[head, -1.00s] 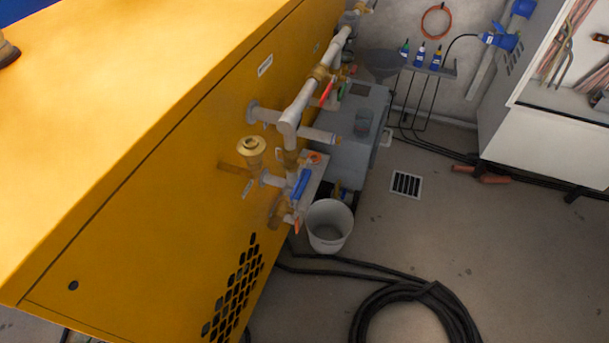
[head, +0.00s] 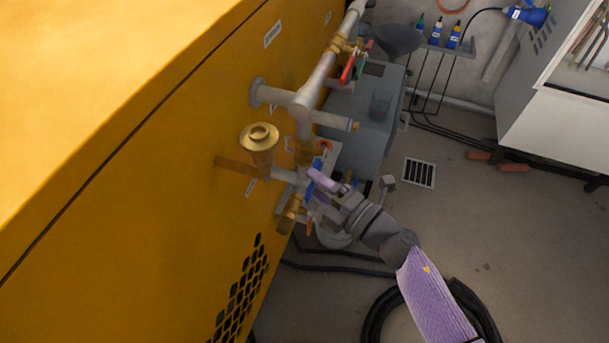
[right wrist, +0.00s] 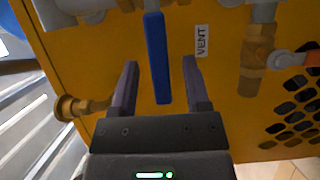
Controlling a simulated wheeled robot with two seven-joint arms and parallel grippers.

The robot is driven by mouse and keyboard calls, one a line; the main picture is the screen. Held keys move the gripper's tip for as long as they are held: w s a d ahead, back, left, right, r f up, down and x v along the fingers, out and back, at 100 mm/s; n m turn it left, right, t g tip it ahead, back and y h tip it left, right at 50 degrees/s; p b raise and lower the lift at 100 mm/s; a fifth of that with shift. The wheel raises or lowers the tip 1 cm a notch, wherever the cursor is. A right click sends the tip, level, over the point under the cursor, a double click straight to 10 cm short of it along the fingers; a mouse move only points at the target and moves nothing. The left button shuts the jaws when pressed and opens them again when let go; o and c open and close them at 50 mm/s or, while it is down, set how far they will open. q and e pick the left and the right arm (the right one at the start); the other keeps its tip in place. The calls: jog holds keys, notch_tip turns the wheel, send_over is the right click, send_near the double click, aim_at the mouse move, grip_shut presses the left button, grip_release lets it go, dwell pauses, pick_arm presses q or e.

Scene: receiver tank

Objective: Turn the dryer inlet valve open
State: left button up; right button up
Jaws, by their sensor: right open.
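A valve with a long blue lever handle (head: 315,166) sits on the pipework at the side of the yellow cabinet. No label in view names the dryer inlet valve, so I cannot tell for sure which valve it is. My right gripper (head: 322,182) is open at the blue handle and partly covers it in the head view. In the right wrist view the blue handle (right wrist: 156,45) stands between the two spread fingers of the right gripper (right wrist: 160,64), with a gap on each side. A label reading VENT (right wrist: 202,41) is beside it. My left gripper is not in view.
A brass fitting (head: 260,137) juts from the yellow cabinet (head: 150,180). A bucket (head: 331,236) is below, partly hidden by my gripper. A black hose (head: 372,320) lies on the floor.

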jog(key=shift+x, duration=1.5)
grip_shut()
jog(key=shift+f+b, duration=0.1)
jog(key=shift+b, duration=0.25)
